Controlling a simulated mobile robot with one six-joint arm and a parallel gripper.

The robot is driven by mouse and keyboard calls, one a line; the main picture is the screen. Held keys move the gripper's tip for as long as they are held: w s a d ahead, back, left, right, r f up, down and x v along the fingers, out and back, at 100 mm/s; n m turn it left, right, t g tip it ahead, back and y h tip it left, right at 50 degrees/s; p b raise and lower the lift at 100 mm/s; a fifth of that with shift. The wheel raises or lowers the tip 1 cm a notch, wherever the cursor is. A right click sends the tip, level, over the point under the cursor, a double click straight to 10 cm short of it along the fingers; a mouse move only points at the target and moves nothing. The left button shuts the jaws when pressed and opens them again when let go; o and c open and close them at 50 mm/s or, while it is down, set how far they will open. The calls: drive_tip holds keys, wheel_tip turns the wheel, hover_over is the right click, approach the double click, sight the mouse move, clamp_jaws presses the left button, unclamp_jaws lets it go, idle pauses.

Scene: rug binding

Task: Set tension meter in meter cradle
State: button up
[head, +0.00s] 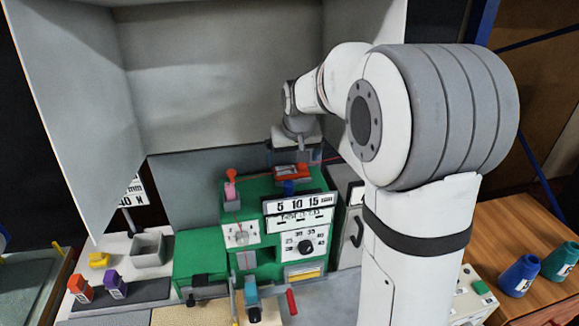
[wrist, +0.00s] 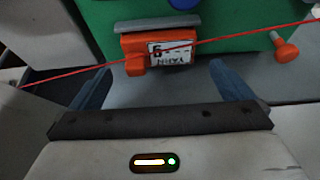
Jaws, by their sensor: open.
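An orange block with a white printed label, apparently the tension meter (wrist: 133,45), sits on top of the green machine with a red yarn running across it. It also shows in the head view (head: 292,173) below my gripper. In the wrist view my gripper (wrist: 160,70) is open, its two blue fingers apart, with the block just beyond and between the fingertips. The fingers do not visibly hold it. A grey bar (wrist: 160,24) lies along the block's far side. I cannot tell for certain which part is the meter cradle.
The green machine (head: 190,262) has dials, an orange knob (wrist: 286,50) and levers. At left are a grey open bin (head: 148,251), a yellow piece (head: 98,260), and orange (head: 80,290) and purple (head: 116,284) blocks.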

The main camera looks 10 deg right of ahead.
drive_tip(key=b+v, duration=0.1)
drive_tip(key=v, duration=0.6)
drive_tip(key=s+f, duration=0.4)
drive_tip(key=s, duration=0.9)
drive_tip(key=s+f+g, duration=0.1)
drive_tip(key=s+f, duration=0.3)
drive_tip(key=s, duration=1)
drive_tip(key=shift+a+f, duration=0.15)
drive_tip(key=shift+a, duration=0.05)
drive_tip(key=shift+w, duration=0.1)
drive_tip(key=shift+c, duration=0.4)
